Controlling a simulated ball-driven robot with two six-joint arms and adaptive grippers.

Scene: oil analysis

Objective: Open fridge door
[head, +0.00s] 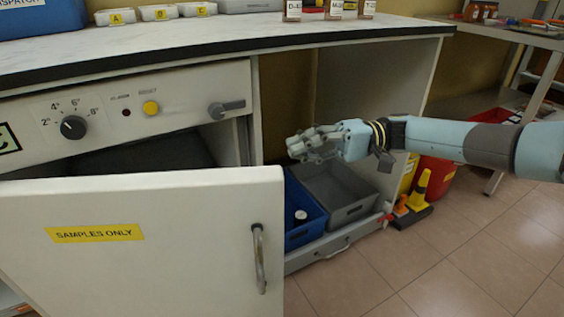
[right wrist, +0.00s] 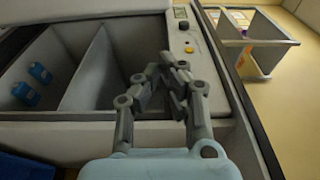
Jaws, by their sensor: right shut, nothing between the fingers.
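The white fridge door (head: 140,265), labelled SAMPLES ONLY, stands ajar in the head view, with a dark gap behind its top edge. Its grey bar handle (head: 259,258) is upright near the door's right edge. My right gripper (head: 296,147) is shut and empty, above and to the right of the handle and apart from the door. In the right wrist view the gripper (right wrist: 168,72) points toward the open fridge interior (right wrist: 95,75). My left gripper is not in view.
The control panel (head: 125,108) with knobs sits above the door. Under the worktop (head: 210,45) stand a blue bin (head: 305,215) and a grey bin (head: 345,190). Small blue containers (right wrist: 40,73) are inside the fridge. Floor at the right front is clear.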

